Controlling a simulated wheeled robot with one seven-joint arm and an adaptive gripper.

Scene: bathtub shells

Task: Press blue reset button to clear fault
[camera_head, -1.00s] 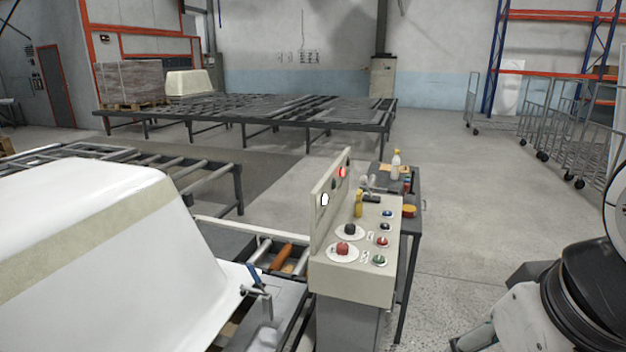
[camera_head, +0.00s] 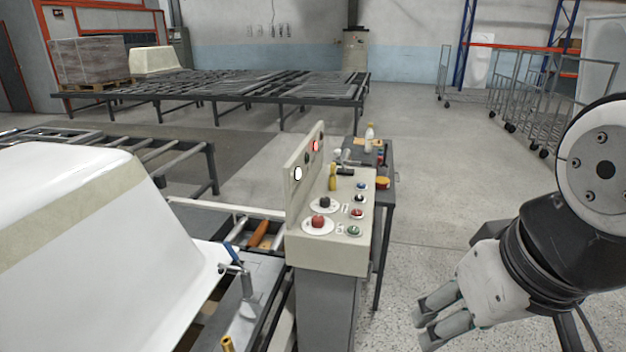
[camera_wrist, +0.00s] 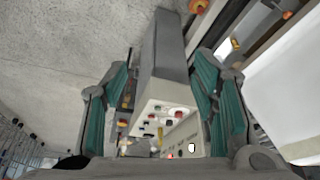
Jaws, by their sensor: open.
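The blue button (camera_head: 361,186) is at the far end of the right row on a beige control panel (camera_head: 330,255). Nearer in that row are a black knob (camera_head: 359,198), a red button (camera_head: 357,213) and a green button (camera_head: 353,231). A black knob (camera_head: 325,202) and a red button (camera_head: 319,221) sit on white discs to the left. On the upright board, a red lamp (camera_head: 316,146) and a white lamp (camera_head: 298,173) glow. My gripper (camera_head: 425,318) is open and empty, right of the panel. In the wrist view the panel (camera_wrist: 170,90) shows between the fingers, apart from them.
A dark side table (camera_head: 388,205) with a bottle (camera_head: 369,137) stands behind the panel. A white tub shell (camera_head: 75,235) and a clamp (camera_head: 236,270) are at left. Wheeled cage carts (camera_head: 540,110) stand at back right.

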